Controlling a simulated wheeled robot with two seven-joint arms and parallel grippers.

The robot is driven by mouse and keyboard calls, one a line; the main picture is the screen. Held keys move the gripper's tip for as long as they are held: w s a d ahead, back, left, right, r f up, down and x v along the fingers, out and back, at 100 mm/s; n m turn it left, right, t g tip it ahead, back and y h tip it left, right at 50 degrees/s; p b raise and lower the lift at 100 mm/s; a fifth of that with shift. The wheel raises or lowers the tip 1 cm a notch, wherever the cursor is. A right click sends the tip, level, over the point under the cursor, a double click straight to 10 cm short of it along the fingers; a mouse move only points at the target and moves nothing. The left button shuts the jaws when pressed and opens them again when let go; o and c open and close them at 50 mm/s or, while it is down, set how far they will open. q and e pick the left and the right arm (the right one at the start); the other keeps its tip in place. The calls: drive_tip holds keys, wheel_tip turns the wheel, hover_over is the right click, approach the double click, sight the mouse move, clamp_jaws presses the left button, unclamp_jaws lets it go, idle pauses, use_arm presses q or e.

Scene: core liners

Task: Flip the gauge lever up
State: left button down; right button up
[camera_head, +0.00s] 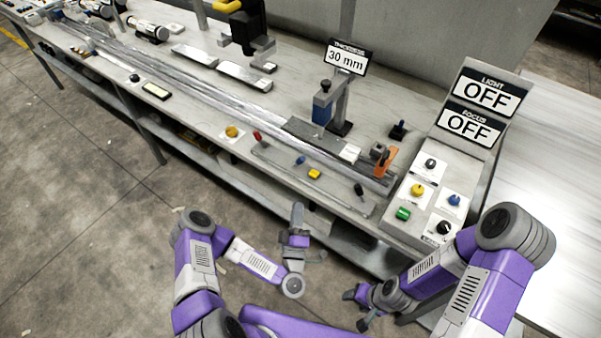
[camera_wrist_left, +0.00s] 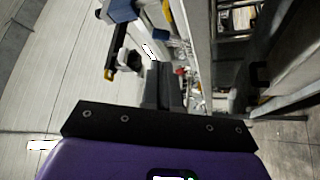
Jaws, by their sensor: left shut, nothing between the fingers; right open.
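The thickness gauge is a blue block (camera_head: 322,112) on a grey post, under a sign (camera_head: 345,57) reading 30 mm. An orange lever-like piece (camera_head: 385,162) and a small black lever or knob (camera_head: 398,130) stand to its right; I cannot tell which is the gauge lever. My left gripper (camera_head: 297,211) is shut and empty, in front of the bench's front edge and apart from the gauge. Its dark fingers show in the left wrist view (camera_wrist_left: 163,86). My right gripper (camera_head: 358,307) is open and empty, lower and further right, below the control panel.
A control panel (camera_head: 403,226) with several coloured knobs stands at the right, under signs reading LIGHT OFF (camera_head: 487,95) and FOCUS OFF (camera_head: 470,127). Small red, blue and yellow handles line the bench front. A long rail runs left along the bench. The floor (camera_head: 90,220) at left is clear.

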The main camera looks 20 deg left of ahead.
sight(301, 163)
use_arm(q)
drive_tip(key=b+x, duration=0.1)
drive_tip(key=x, duration=1.1)
drive_tip(key=shift+w+r, duration=0.1)
drive_tip(key=shift+r, duration=0.05)
